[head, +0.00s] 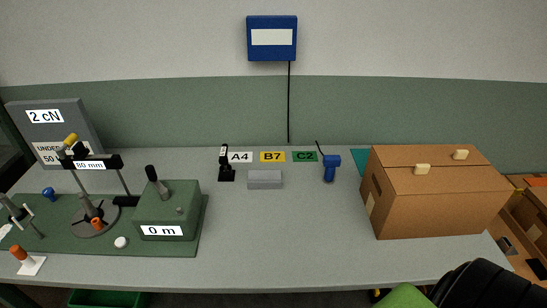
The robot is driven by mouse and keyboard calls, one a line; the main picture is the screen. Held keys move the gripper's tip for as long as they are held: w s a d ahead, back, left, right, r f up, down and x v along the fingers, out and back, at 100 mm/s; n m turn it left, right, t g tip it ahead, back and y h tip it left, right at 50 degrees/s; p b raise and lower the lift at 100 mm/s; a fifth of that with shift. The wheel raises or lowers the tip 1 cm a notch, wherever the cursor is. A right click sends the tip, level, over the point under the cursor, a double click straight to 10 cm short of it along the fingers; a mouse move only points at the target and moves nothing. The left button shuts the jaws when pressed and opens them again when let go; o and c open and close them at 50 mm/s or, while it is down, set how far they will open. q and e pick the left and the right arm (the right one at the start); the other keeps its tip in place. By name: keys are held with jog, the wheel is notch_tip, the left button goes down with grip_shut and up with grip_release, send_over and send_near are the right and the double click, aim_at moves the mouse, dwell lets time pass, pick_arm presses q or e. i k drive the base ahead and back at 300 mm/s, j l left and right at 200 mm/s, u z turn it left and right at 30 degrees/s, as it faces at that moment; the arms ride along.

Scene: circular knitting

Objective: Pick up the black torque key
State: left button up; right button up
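A small black upright tool (226,164) stands on the grey worktable, just left of the white A4 label. It has a dark foot and a small pale mark near its top, and it looks like the black torque key, though it is too small to be sure. A second black handle (152,174) rises from the green box marked "0 m" (168,215). Neither of my grippers shows in the head view, and nothing is seen touching the black tool.
Labels A4 (240,157), B7 (272,156) and C2 (305,156) line the back, with a grey block (265,179) in front and a blue tool (331,165) beside C2. A cardboard box (440,208) stands right; a machine (92,215) stands left. The front middle is clear.

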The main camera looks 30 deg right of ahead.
aim_at(223, 160)
jog(key=z, duration=0.7)
